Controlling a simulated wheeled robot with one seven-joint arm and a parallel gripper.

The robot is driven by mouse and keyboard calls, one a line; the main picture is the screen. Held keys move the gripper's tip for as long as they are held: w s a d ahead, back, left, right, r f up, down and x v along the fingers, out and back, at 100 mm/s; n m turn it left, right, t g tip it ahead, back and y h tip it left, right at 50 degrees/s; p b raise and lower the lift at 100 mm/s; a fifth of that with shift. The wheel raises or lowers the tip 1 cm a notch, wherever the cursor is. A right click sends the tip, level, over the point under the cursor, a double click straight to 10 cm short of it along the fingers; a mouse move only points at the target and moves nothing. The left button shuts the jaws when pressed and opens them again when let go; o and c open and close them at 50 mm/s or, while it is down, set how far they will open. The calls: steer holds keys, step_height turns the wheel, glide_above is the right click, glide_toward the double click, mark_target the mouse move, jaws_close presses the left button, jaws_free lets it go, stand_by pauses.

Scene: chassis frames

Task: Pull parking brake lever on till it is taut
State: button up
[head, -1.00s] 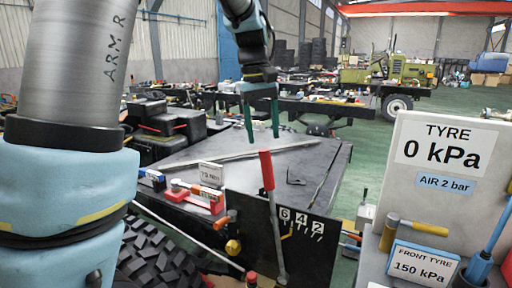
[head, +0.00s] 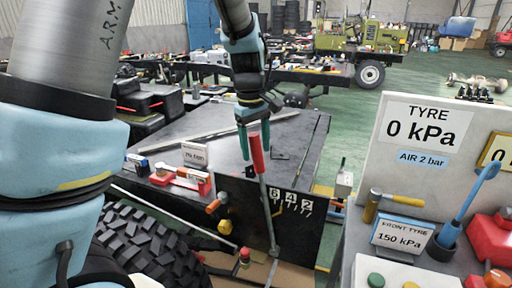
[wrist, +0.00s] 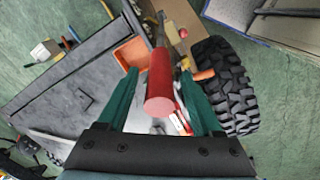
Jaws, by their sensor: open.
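The parking brake lever has a red grip (head: 257,152) on a grey metal shaft (head: 267,205). It stands nearly upright, tilted a little to the left, in front of a dark plate (head: 240,205) marked 6, 4, 2. My gripper (head: 254,143) is open at the top of the red grip, with its green fingers pointing down. In the wrist view the red grip (wrist: 161,85) lies between the spread green fingers (wrist: 160,105), its round end toward the camera. I see no finger closed on it. The lever's foot is low in the head view.
A tyre (head: 150,240) is left of the plate. A board reading TYRE 0 kPa (head: 425,130) stands at the right, with a yellow-handled hammer (head: 395,199) and a blue-handled tool (head: 474,200). A black flat deck (head: 220,140) lies behind the lever.

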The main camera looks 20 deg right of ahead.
steer(key=shift+f, duration=0.6)
jaws_close()
stand_by(1.1)
